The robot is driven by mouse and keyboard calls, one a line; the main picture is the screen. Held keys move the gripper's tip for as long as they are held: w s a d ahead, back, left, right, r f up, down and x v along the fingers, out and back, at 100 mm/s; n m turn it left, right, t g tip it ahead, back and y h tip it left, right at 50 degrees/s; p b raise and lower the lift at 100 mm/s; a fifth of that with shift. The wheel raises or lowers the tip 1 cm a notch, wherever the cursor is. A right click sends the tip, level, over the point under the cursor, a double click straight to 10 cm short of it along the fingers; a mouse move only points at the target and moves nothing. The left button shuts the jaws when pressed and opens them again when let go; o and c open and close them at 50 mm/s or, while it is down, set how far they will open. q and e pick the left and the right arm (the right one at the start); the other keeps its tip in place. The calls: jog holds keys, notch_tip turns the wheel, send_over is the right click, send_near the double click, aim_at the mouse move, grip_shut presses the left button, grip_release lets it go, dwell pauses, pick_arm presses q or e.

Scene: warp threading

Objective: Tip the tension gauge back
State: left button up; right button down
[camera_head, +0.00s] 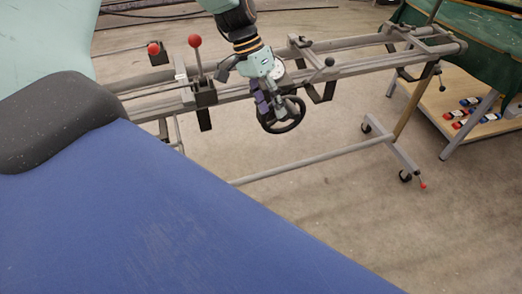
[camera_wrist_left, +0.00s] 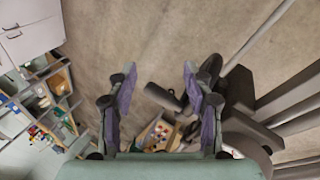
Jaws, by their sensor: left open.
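My left gripper (camera_head: 264,103) hangs by the near rail of the frame, just beside a black handwheel (camera_head: 283,131). In the left wrist view its purple-padded fingers (camera_wrist_left: 160,98) are spread apart with nothing held between them. A dark cylindrical knob (camera_wrist_left: 163,97) shows in the gap, and dark wheel and bracket parts (camera_wrist_left: 240,118) are at the right finger. I cannot tell whether the finger touches them. An upright lever with a red ball (camera_head: 194,41) stands left of the gripper. My right gripper is not in view.
The grey metal frame (camera_head: 370,66) runs across on wheeled legs. Another red-ball lever (camera_head: 153,48) and a black-ball lever (camera_head: 329,61) stick up from it. A wooden shelf (camera_head: 450,103) with small coloured items is at right. Bare floor (camera_head: 330,205) lies below.

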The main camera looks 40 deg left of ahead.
pick_arm(q)
jog(key=s+d+f+n+y, duration=0.1)
jog(key=s+d+f, duration=0.1)
jog(key=s+f, duration=0.2)
jog(key=s+d+f+y, duration=0.1)
jog(key=s+d+f, duration=0.1)
jog(key=s+f, duration=0.3)
jog(key=shift+f+n+y, duration=0.3)
jog(key=shift+f+n, duration=0.1)
jog(key=shift+f, duration=1.95)
jog(key=s+d+f+y, duration=0.1)
jog(key=s+f, duration=0.2)
jog(key=s, duration=0.8)
jog(key=s+d+f+n+y+b, duration=0.1)
jog(key=s+f, duration=0.3)
jog(key=s, duration=0.7)
jog(key=shift+d+f, duration=0.2)
jog(key=shift+d, duration=0.45)
